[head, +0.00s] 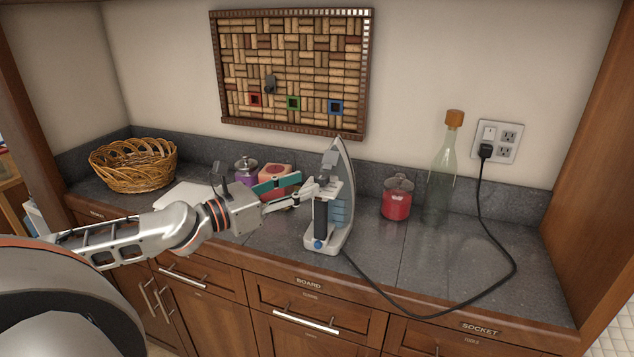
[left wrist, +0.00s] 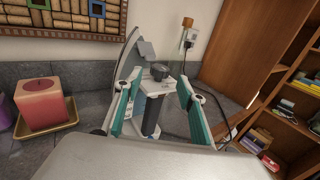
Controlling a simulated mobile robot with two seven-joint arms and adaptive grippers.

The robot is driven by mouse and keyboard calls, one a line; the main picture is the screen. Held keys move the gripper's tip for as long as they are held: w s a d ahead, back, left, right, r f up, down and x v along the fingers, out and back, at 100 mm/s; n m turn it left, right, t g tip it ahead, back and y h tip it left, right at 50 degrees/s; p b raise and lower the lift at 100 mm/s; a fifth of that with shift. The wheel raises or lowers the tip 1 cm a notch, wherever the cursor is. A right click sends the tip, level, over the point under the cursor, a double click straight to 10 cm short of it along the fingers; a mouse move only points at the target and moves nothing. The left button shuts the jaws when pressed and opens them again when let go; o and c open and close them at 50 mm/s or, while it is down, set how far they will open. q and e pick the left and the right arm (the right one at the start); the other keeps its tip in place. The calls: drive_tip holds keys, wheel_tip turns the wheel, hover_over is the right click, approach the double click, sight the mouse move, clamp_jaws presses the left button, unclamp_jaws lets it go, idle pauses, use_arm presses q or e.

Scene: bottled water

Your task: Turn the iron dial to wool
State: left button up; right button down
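The iron (head: 343,205) stands upright on its heel on the counter, with its soleplate facing away to the right and a black handle. In the left wrist view the iron (left wrist: 151,115) is straight ahead, with a dark round dial (left wrist: 160,72) on its top part. My left gripper (head: 312,188) reaches the iron from the left. In the left wrist view its teal-sided fingers (left wrist: 158,90) are spread apart, one on each side of the dial and handle. I cannot tell whether either finger touches the iron. The dial's markings are too small to read. My right gripper is not in view.
A wicker basket (head: 133,167), a purple jar (head: 246,172) and a red candle (left wrist: 40,103) are left of the iron. A red jar (head: 396,199) and a glass bottle (head: 440,178) stand right. The black cord (head: 430,315) loops over the front edge to the socket (head: 497,142).

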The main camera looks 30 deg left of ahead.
sight(316, 180)
use_arm(q)
drive_tip(key=shift+x, duration=2.45)
drive_tip(key=shift+c, duration=0.5)
drive_tip(key=c, duration=1)
